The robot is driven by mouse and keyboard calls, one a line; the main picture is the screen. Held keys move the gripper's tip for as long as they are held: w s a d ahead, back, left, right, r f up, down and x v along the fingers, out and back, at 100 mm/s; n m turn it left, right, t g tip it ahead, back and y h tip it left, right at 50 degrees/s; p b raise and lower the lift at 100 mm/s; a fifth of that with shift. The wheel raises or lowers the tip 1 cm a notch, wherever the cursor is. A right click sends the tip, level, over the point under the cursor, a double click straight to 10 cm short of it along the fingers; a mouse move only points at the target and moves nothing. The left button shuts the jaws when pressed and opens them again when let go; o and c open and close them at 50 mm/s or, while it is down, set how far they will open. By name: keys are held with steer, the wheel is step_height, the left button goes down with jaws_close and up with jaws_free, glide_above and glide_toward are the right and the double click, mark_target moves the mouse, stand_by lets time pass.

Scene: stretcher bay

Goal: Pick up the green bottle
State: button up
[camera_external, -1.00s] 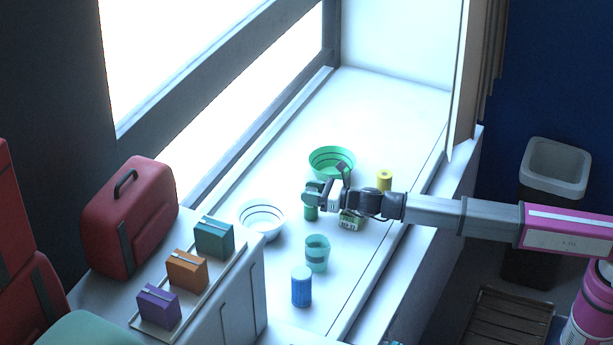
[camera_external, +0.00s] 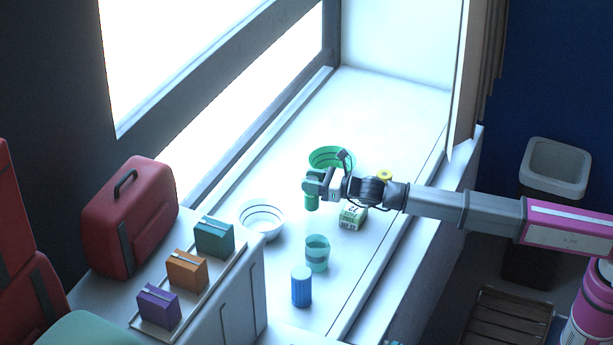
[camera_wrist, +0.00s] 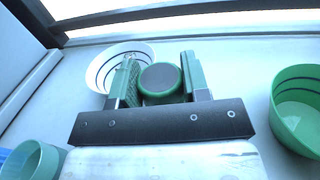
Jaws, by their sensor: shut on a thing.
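The green bottle (camera_external: 311,201) is upright in my gripper (camera_external: 312,184) over the white windowsill counter. In the wrist view the bottle's round dark-green top (camera_wrist: 161,79) sits between the two fingers of my gripper (camera_wrist: 158,82), which are shut on it from both sides. In the external view the gripper covers the bottle's upper part. I cannot tell for sure how far its base is above the counter.
A white bowl (camera_external: 262,222) stands left of the bottle, a green bowl (camera_external: 325,154) behind it. A small green-white box (camera_external: 352,217), a teal cup (camera_external: 317,254), a blue can (camera_external: 301,287) and a yellow can (camera_external: 385,175) stand nearby. The counter's far end is clear.

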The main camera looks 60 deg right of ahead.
steer(key=s+a+r, duration=0.6)
steer(key=s+a, duration=0.1)
steer(key=shift+s+a+r, duration=0.3)
steer(key=shift+s+a, duration=0.1)
steer(key=shift+s, duration=0.1)
